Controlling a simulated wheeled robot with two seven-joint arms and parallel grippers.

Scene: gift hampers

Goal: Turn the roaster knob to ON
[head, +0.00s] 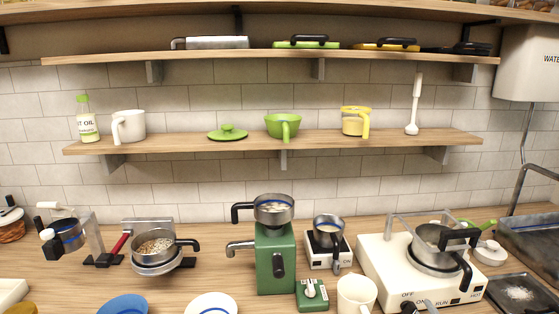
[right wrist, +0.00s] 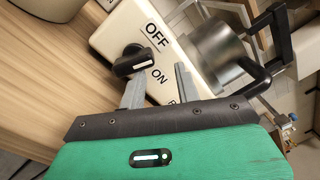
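The roaster is the cream-white box (head: 385,275) at the right of the counter, with OFF, ON, RUN and HOT printed on its front. Its black knob (head: 408,307) is at the front left corner, at the bottom edge of the head view. In the right wrist view the knob (right wrist: 133,63) has a bar-shaped handle beside the OFF and ON labels. My right gripper (right wrist: 158,76) is open, its two grey fingers apart and empty, with the knob just beyond the fingertips. In the head view only a grey fingertip (head: 430,306) shows. My left gripper is not in view.
A steel pot (head: 436,243) with black handles sits on the roaster under a metal frame. A white mug (head: 356,294) stands close to its left, and a green grinder (head: 276,262) farther left. A dark tray (head: 520,293) lies to the right.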

